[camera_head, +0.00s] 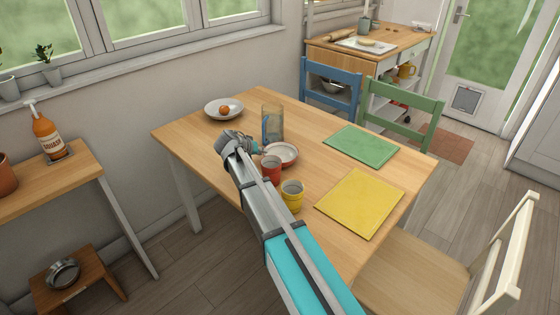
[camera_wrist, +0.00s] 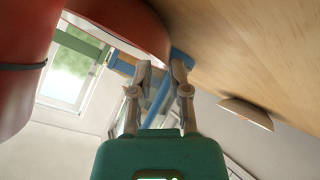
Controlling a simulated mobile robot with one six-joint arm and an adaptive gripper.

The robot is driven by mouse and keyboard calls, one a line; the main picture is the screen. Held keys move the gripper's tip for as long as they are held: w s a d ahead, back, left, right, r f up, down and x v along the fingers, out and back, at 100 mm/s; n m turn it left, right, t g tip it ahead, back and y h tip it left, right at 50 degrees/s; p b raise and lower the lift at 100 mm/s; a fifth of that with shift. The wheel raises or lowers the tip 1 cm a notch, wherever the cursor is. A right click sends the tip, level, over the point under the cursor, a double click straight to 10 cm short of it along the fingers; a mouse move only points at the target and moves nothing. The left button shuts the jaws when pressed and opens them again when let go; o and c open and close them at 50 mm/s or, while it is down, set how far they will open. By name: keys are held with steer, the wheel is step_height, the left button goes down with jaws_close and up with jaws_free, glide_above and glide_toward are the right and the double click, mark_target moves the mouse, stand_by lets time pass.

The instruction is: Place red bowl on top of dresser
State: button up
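A shallow bowl with a reddish rim and pale inside (camera_head: 284,153) sits on the dining table, partly behind a red mug (camera_head: 271,170). My gripper (camera_head: 257,147) is low over the table, just left of the bowl. In the wrist view my fingertips (camera_wrist: 162,68) are apart with nothing clearly between them. The bowl's red side (camera_wrist: 125,22) curves close in front of them, and a larger red surface, likely the mug (camera_wrist: 22,70), fills the left. Whether a finger touches the bowl cannot be told. A wood-topped unit (camera_head: 398,44), likely the dresser, stands at the back.
A white bowl (camera_head: 212,108) holds a round orange-brown item. Green (camera_head: 361,144) and yellow (camera_head: 360,203) mats lie right. Chairs surround the table. A board and rolling pin lie on the unit.

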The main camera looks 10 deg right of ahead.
mark_target(281, 156)
stand_by(0.3)
steer(key=shift+b+x, duration=1.45)
steer(key=shift+x, duration=1.15)
steer(key=shift+w+r, duration=0.15)
jaws_close()
